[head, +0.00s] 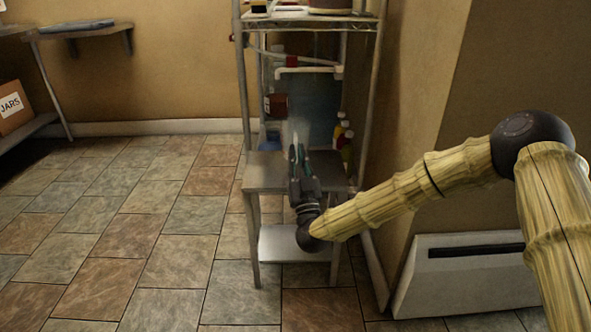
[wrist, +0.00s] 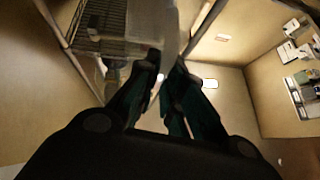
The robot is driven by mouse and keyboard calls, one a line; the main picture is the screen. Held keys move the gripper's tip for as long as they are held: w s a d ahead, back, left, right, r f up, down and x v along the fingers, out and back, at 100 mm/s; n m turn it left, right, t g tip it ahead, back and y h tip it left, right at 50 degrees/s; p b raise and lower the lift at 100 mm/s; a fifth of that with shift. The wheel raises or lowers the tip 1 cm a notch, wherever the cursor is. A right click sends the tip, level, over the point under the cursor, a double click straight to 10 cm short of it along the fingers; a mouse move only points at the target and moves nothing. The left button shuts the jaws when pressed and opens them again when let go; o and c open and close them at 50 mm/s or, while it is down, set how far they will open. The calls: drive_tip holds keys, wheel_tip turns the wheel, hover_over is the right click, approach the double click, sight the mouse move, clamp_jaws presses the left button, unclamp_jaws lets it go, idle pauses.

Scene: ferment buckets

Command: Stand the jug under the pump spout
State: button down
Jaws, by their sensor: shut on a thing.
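My gripper (head: 300,160) is shut on a pale, see-through thing that looks like the jug (head: 297,134). It holds it upright, or nearly so, above the small grey stand in front of the rack. In the wrist view the dark teal fingers (wrist: 166,70) close on the jug's clear body (wrist: 150,18). The fingers hide part of the jug, and its base cannot be made out. The white pump spout (head: 300,70), with a red part, juts out above and behind the gripper, in front of a blue-grey vessel (head: 318,100).
The small grey stand (head: 262,175) has a lower shelf (head: 285,243). A metal rack (head: 370,70) frames it. A brown jar (head: 275,105) and colourful bottles (head: 346,148) flank the vessel. A wall heater (head: 460,275) is at the right. The tiled floor (head: 130,230) at left is clear.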

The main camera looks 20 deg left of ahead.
drive_tip(key=shift+w+a+f+b, duration=0.1)
drive_tip(key=shift+f+b, duration=1)
drive_tip(key=shift+f, duration=0.7)
drive_tip(key=shift+f, duration=0.15)
drive_tip(key=c, duration=1.5)
unclamp_jaws()
drive_tip(key=shift+r, duration=0.25)
drive_tip(key=shift+p+v, duration=2.5)
drive_tip(key=shift+v, duration=3.55)
drive_tip(key=shift+f, duration=0.15)
